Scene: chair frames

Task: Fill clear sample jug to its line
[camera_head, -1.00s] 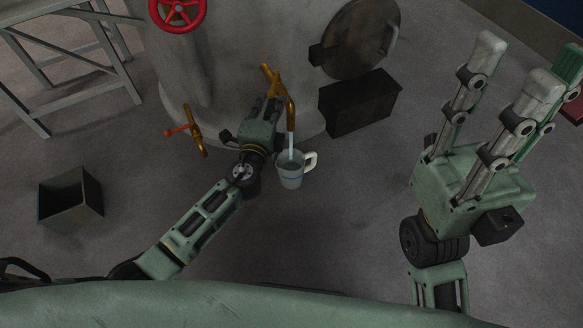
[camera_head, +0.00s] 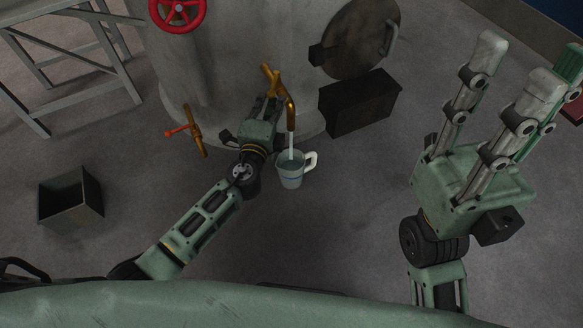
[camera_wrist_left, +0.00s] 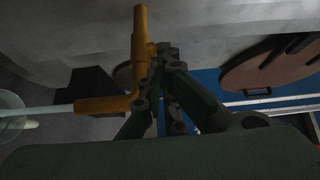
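A clear jug (camera_head: 291,178) with a handle on its right and a blue line around it stands upright under the brass tap spout (camera_head: 291,117). A pale stream (camera_head: 290,143) runs from the spout into it. Liquid seems to show inside, but I cannot tell its level against the line. The jug is partly in the left wrist view (camera_wrist_left: 10,118). My left gripper (camera_head: 268,101) is at the brass tap handle (camera_head: 267,75); its fingers look closed on the handle in the left wrist view (camera_wrist_left: 162,55). My right gripper (camera_head: 520,68) is open and empty, fingers up, at the right.
The spout comes from a large grey tank (camera_head: 225,60) with a red wheel (camera_head: 178,10), a red-handled valve (camera_head: 194,130) and a round hatch (camera_head: 362,38). A dark box (camera_head: 360,104) lies right of the spout, an open bin (camera_head: 70,200) at the left. Floor near the jug is clear.

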